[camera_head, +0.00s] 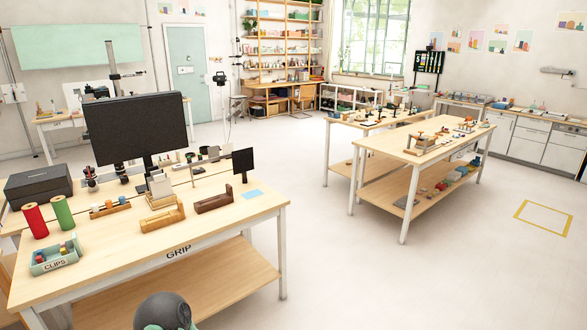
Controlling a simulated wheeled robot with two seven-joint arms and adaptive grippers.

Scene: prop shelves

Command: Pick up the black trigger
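I cannot make out a black trigger for certain. Small dark items stand on the far part of the near table marked GRIP (225,222), around a black monitor (135,128), and some are too small to name. More small dark items stand on the tables at the right, also too small to tell. Neither of my grippers is in view. A dark grey rounded part, which may be mine, shows at the bottom edge.
On the near table are a CLIPS bin (55,262), a red spool (35,221), a green spool (63,211), a black box (38,185) and wooden holders. Two-level tables (385,158) stand at the right. The floor (340,260) between is clear.

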